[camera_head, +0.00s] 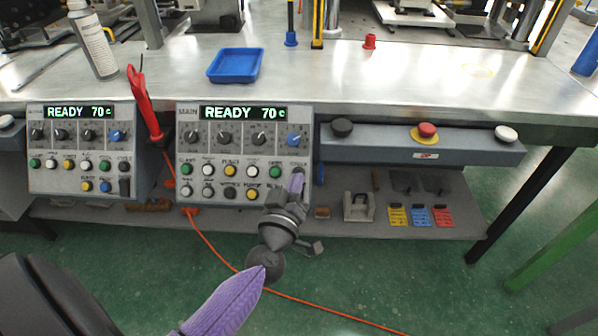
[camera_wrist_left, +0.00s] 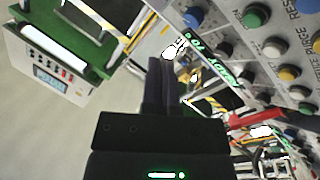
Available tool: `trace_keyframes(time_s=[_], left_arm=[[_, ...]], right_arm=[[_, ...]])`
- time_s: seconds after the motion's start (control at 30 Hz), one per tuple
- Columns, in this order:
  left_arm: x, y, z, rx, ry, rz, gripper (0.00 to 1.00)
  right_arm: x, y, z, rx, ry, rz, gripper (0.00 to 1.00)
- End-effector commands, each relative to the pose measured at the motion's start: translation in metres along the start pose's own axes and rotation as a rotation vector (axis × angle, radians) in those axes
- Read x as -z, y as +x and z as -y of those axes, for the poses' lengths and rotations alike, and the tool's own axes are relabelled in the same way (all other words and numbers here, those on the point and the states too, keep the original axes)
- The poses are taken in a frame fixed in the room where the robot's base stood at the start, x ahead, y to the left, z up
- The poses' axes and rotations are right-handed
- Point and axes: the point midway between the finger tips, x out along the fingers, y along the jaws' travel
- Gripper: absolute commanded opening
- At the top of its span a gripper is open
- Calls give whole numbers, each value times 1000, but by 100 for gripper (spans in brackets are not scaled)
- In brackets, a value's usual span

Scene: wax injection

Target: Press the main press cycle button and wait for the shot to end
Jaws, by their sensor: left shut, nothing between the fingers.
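The main press panel (camera_head: 218,152) is a grey box under the table's front edge. Its display (camera_head: 243,113) reads READY 70 C. Below are dials and rows of coloured buttons. In the left wrist view the shut fingers (camera_wrist_left: 165,75) lie beside the panel face, with a green button (camera_wrist_left: 256,15) at the upper right. My right gripper is not in view.
A second panel (camera_head: 60,143) at left also reads READY 70 C. A blue tray (camera_head: 235,65), spray bottle (camera_head: 94,40) and red cap (camera_head: 370,41) stand on the metal table (camera_head: 330,80). A red button (camera_head: 427,130) sits on the bar at right. An orange cable (camera_head: 215,250) hangs down.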

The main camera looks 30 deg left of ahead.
Motion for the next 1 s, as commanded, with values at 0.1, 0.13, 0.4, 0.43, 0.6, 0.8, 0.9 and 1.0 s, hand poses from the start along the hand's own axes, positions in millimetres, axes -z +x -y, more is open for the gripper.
trace_keyframes(time_s=[0.1, 0.13, 0.4, 0.43, 0.6, 0.8, 0.9, 1.0], left_arm=[[-11, 7, 9, 2, 2, 2, 0], [-14, 10, 12, 2, 1, 1, 0], [-36, 38, 33, 3, 2, 4, 0], [-38, 41, 35, 2, 2, 4, 0], [-43, 54, 42, 1, 3, 2, 0], [-45, 60, 44, 1, 1, 1, 0], [-44, 60, 44, 0, 1, 1, 0], [-44, 60, 44, 0, 1, 1, 0]], right_arm=[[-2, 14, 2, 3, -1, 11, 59], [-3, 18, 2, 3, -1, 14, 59], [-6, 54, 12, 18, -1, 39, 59], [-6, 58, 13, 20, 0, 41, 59], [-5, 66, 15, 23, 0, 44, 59], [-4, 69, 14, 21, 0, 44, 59], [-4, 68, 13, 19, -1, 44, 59], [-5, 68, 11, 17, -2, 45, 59]])
